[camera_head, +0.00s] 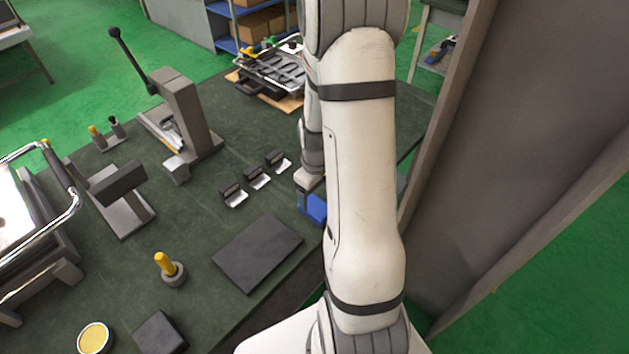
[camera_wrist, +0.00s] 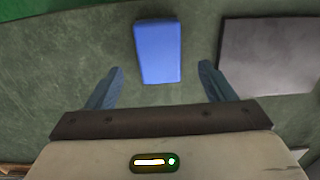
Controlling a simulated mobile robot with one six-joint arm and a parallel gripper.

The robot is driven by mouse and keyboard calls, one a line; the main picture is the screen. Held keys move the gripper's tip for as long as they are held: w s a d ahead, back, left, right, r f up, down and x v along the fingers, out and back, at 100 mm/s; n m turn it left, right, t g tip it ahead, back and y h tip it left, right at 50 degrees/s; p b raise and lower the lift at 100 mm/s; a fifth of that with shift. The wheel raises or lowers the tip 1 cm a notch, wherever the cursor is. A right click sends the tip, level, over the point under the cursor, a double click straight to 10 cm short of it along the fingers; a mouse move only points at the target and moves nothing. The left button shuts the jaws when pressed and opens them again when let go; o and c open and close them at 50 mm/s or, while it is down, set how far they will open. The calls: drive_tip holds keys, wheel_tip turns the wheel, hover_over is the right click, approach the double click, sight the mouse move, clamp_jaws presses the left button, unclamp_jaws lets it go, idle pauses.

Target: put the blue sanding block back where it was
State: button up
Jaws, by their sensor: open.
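The blue sanding block (camera_wrist: 158,50) lies on the dark green table top in the wrist view, just beyond the fingertips and roughly centred between them. In the head view the block (camera_head: 316,210) shows near the table's front edge, partly covered by my arm. My gripper (camera_wrist: 161,67) is open and empty, its two bluish fingers spread wider than the block. I cannot tell how high the fingers are above the table. In the head view my gripper is mostly hidden.
A dark flat plate (camera_head: 258,252) lies left of the block; it also shows in the wrist view (camera_wrist: 268,55). Several small black-and-silver pieces (camera_head: 257,178) stand behind it. A lever press (camera_head: 182,110) stands farther back. A grey panel (camera_head: 510,130) rises on the right.

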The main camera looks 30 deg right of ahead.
sight(316, 206)
drive_tip(key=s+a+r+m+t, duration=0.1)
drive_tip(key=s+a+r, duration=0.15)
drive_tip(key=r, duration=0.55)
drive_tip(key=s+a+r+m+t, duration=0.15)
drive_tip(key=a+r, duration=0.25)
drive_tip(key=r, duration=0.4)
drive_tip(key=s+a+r+m, duration=0.1)
drive_tip(key=s+a+r, duration=0.5)
drive_tip(key=s+r, duration=0.1)
drive_tip(key=shift+s+r+t, duration=0.25)
drive_tip(key=shift+s+t, duration=0.1)
drive_tip(key=shift+s, duration=0.45)
drive_tip(key=shift+w+m, duration=0.15)
drive_tip(key=shift+m, duration=0.1)
